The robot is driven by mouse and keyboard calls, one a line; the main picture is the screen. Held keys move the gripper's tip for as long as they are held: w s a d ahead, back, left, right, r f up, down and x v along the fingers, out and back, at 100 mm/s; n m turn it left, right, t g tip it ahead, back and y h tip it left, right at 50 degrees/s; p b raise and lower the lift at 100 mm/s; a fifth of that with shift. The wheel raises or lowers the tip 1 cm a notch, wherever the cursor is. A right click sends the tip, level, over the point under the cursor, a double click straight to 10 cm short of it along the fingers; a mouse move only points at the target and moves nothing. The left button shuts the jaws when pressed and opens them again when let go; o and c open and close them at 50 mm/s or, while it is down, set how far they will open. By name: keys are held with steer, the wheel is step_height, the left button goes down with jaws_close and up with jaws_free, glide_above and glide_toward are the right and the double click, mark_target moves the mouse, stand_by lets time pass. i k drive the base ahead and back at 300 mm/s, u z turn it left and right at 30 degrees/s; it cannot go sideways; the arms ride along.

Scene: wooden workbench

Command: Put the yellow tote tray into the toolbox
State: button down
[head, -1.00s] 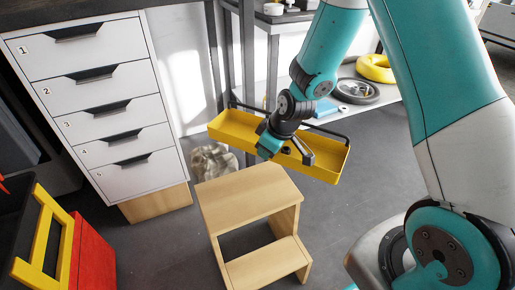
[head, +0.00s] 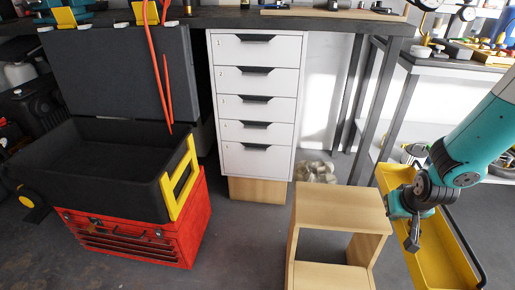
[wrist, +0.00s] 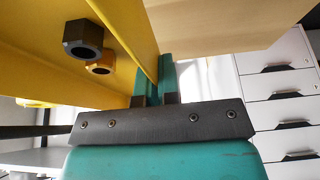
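The yellow tote tray (head: 455,262) is at the right of the head view, off the floor, its far end near the table legs. My gripper (head: 410,222) is shut on its left long wall. In the wrist view the fingers (wrist: 156,82) pinch the yellow tray wall (wrist: 125,35), and a dark hex nut (wrist: 83,38) and a brass nut (wrist: 101,64) show in it. The toolbox (head: 110,175) is a large black open box at the left with a yellow end handle (head: 180,180); its inside looks empty where visible.
A red tool chest (head: 150,240) is under the toolbox. A wooden step stool (head: 340,207) stands between toolbox and tray. A white drawer unit (head: 257,110) stands behind, under the workbench (head: 330,22). Grey floor (head: 245,235) is clear between chest and stool.

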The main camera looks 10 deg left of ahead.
mark_target(116, 166)
steer(key=z, duration=2.45)
steer(key=k, duration=2.95)
steer(key=u, duration=1.8)
